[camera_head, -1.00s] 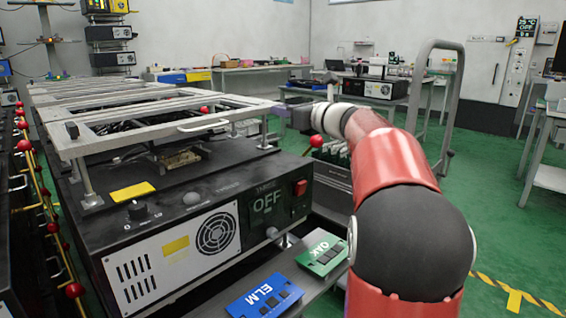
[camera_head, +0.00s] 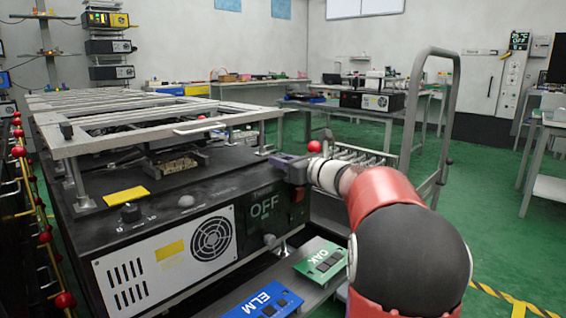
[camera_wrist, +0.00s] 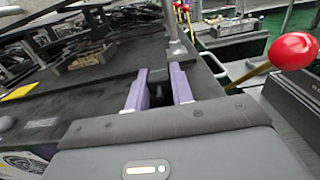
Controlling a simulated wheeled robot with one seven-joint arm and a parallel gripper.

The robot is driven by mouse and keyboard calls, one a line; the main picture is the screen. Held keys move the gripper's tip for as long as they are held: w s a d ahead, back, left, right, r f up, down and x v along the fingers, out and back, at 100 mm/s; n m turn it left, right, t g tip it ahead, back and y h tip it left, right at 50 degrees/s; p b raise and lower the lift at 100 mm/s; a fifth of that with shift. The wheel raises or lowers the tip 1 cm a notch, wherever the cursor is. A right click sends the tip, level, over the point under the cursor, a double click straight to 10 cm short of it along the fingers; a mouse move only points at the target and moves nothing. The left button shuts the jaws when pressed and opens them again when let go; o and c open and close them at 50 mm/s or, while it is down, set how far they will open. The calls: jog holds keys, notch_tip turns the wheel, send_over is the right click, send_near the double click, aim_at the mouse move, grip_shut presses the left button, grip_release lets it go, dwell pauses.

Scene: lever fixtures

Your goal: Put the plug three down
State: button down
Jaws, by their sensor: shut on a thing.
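The black box marked THREE (camera_head: 225,185) stands at the left with OFF on its front display (camera_head: 263,207). A red switch (camera_head: 298,194) shows on its front at the right, partly covered by my gripper. My gripper (camera_head: 280,162) is at the box's front right upper edge, just above the visible red. In the wrist view, its two purple fingers (camera_wrist: 160,80) stand apart with a dark thing (camera_wrist: 157,93) between them. My gripper is shut on this thing. What it is, and whether it joins the switch, I cannot tell. The label THREE (camera_wrist: 40,123) shows at the left.
A metal frame (camera_head: 140,140) stands on posts over the box. A red ball on a yellow rod (camera_wrist: 293,50) is close at the right of my gripper. Blue ELM (camera_head: 264,300) and green OAK (camera_head: 320,262) plates lie below the front.

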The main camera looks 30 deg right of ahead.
jog(key=shift+f, duration=0.1)
jog(key=shift+f+b, duration=0.5)
jog(key=c, duration=1.2)
grip_release()
